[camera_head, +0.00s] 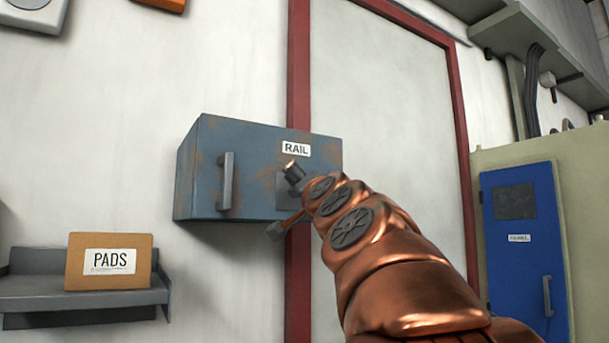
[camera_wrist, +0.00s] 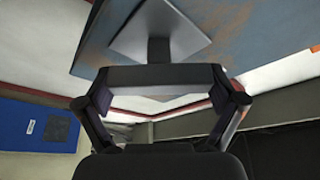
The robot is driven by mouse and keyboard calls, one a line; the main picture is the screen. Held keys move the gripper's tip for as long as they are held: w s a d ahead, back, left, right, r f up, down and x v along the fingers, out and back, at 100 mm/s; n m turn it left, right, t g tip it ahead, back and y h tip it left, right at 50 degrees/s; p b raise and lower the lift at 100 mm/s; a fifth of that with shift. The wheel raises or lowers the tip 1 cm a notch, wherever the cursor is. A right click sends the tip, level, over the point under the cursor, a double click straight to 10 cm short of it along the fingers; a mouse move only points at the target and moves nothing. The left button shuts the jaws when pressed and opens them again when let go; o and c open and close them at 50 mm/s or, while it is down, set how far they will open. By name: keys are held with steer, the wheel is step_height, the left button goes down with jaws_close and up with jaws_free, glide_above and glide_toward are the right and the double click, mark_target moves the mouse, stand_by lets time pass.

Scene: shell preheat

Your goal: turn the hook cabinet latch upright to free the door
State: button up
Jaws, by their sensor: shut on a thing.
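The blue-grey rusted cabinet (camera_head: 255,150) hangs on the wall with a vertical grey handle (camera_head: 226,182) on its door. Right of the handle is the latch's square mounting plate (camera_head: 286,190), largely covered by my arm. In the wrist view the latch bar (camera_wrist: 150,77) stands off its plate (camera_wrist: 160,30) on a short stem and runs across the picture. My gripper (camera_wrist: 162,98) is shut on this bar, its jaws at either side. It also shows in the head view (camera_head: 287,203), at the door front. The bar looks tilted against the cabinet edges; its exact angle is unclear.
A grey shelf (camera_head: 85,292) with a cardboard box marked PADS (camera_head: 108,262) is at the lower left. A red door frame (camera_head: 298,60) passes behind the cabinet. A blue locker (camera_head: 525,250) stands at the right. Bare wall lies left of the cabinet.

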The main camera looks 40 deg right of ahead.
steer(key=m+g, duration=0.1)
steer(key=m, duration=0.1)
steer(key=m+g+h, duration=0.1)
steer(key=m, duration=0.2)
steer(key=shift+d, duration=0.15)
steer(key=shift+f+m+g, duration=0.2)
steer(key=shift+m+g, duration=0.7)
steer(key=shift+m, duration=1.3)
steer(key=o, duration=0.8)
steer(key=shift+s, duration=0.15)
steer(key=shift+v, duration=3.6)
